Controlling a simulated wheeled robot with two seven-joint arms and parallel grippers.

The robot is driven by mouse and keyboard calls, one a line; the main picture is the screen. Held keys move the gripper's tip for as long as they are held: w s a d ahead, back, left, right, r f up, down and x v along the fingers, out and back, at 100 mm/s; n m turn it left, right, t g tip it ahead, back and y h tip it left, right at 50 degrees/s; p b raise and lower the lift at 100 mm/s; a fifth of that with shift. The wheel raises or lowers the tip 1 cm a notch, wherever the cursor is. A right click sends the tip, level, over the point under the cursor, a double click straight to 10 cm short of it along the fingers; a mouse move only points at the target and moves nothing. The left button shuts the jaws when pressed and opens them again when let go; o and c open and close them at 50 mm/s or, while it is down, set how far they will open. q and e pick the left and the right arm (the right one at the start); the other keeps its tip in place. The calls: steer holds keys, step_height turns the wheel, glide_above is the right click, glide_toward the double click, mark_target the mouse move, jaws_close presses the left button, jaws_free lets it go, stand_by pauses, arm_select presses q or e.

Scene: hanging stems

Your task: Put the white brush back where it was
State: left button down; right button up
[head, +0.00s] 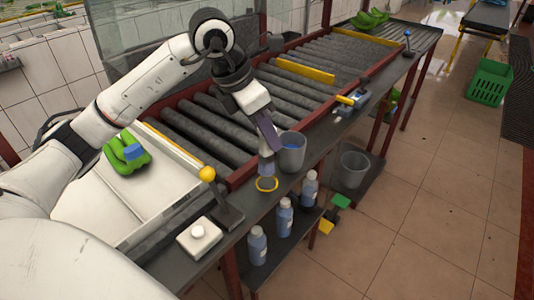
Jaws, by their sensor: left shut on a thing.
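My left gripper (268,140) points down beside the grey bucket (291,158) at the edge of the counter. It is shut on a small pale thing (266,167), which I take for the white brush; the fingers hide part of it, and its shape is hard to make out. A yellow ring (267,184) shows just below this pale thing; I cannot tell whether they touch. Something blue shows inside the grey bucket. My right gripper is not in view.
A roller conveyor (215,125) runs behind the counter. A yellow-knobbed lever (208,174) and a white button box (199,237) stand at the near end. Bottles (285,217) stand on a lower shelf. Green bananas (126,155) lie at left. The tiled floor at right is mostly clear.

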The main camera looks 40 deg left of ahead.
mark_target(266, 148)
arm_select(q)
step_height(266, 148, down, 4)
steer(key=shift+f, duration=0.25)
steer(key=c, duration=1.4)
jaws_free()
steer(key=shift+f, duration=0.1)
steer(key=shift+o, duration=0.2)
steer(key=shift+r, duration=0.35)
steer(key=v, duration=1.1)
steer(key=shift+s+r, duration=0.2)
steer(key=shift+r, duration=0.05)
